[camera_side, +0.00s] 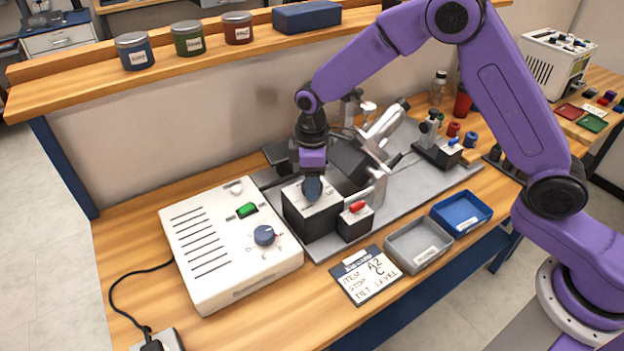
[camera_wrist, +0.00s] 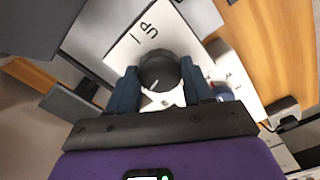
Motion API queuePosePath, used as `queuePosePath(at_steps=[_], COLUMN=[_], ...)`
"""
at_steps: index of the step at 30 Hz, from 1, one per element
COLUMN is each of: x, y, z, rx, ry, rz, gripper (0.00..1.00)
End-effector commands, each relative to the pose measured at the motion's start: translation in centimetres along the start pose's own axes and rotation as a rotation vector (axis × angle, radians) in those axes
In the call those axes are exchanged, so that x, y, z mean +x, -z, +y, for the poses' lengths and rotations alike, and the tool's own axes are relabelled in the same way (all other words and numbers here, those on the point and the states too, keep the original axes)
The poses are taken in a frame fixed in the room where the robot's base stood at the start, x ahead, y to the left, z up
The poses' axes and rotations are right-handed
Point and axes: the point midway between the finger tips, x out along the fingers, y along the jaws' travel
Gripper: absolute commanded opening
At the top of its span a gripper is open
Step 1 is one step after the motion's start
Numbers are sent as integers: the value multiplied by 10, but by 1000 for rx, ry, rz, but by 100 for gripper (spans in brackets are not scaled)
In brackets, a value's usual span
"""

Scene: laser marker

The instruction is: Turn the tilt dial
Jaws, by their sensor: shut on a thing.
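The tilt dial (camera_wrist: 160,72) is a dark round knob with a pale pointer line, on the white top of a small black-sided box (camera_side: 308,212). In the wrist view its white plate (camera_wrist: 128,48) carries dark lettering, partly cut off. My gripper (camera_wrist: 160,85) is over the box, pointing down, with one dark blue finger on each side of the dial. It is shut on the dial. In the side view my gripper (camera_side: 312,188) hides the dial. A card (camera_side: 365,275) lies in front of the box, with handwriting that seems to read "A2", "C" and "TILT LEVEL".
A white control box (camera_side: 205,250) with a blue knob (camera_side: 264,235) and green switch (camera_side: 247,210) stands left. A small black block with a red lever (camera_side: 357,208) sits close right of the dial box. Grey (camera_side: 418,258) and blue (camera_side: 461,224) trays lie at right. A shelf (camera_side: 80,82) runs behind.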

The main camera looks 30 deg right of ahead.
Motion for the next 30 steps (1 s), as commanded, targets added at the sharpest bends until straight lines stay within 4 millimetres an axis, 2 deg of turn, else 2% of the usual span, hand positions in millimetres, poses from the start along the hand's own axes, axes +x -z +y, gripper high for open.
queuePosePath(at_steps=[30], x=[-1], y=[0], z=[0], rx=[967], ry=[0], rz=[2], gripper=[20])
